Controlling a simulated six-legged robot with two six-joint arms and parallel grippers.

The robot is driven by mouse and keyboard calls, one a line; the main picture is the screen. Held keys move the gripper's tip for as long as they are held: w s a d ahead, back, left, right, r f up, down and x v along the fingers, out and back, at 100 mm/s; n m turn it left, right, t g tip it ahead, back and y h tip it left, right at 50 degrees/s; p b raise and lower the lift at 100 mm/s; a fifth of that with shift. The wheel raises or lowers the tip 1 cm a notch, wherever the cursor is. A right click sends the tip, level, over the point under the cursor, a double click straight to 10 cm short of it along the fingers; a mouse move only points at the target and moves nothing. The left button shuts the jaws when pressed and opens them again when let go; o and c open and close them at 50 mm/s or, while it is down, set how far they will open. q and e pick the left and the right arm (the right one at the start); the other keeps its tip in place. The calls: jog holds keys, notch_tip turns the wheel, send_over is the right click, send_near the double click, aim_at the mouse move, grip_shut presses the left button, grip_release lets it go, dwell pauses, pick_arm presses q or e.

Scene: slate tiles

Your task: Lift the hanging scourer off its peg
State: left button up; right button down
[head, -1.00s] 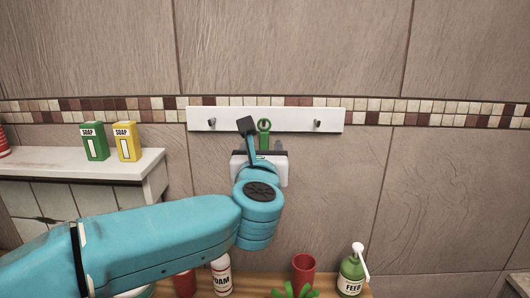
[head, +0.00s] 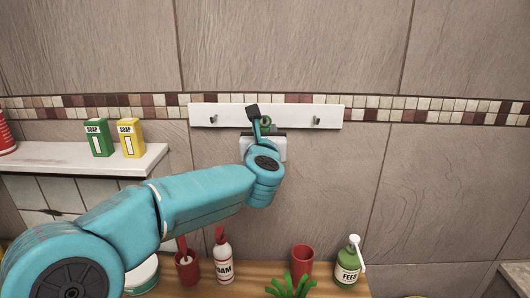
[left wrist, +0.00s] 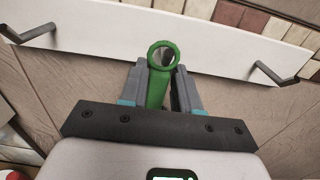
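The peg appears to sit inside the ring, though the contact is hard to see. My left gripper (left wrist: 162,82) is below the ring, its grey fingers on either side of the green handle. A dark gap shows between the handle and the right finger, so the gripper looks open around it. The scourer's lower part is hidden behind my gripper. My right gripper is out of view.
The white peg board (head: 225,112) has bare pegs at left (head: 213,119) and right (head: 317,120). A shelf (head: 60,157) at left holds green (head: 99,138) and yellow (head: 130,138) soap boxes. A wooden counter (head: 255,275) below carries a foam bottle (head: 222,258), a red cup (head: 302,260) and a feed bottle (head: 347,264).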

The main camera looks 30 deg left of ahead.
pick_arm(q)
grip_shut()
jog(key=shift+r, duration=0.15)
jog(key=shift+r, duration=0.25)
jog(key=b+v, duration=0.5)
jog(key=v, duration=1.3)
jog(key=shift+r, duration=0.4)
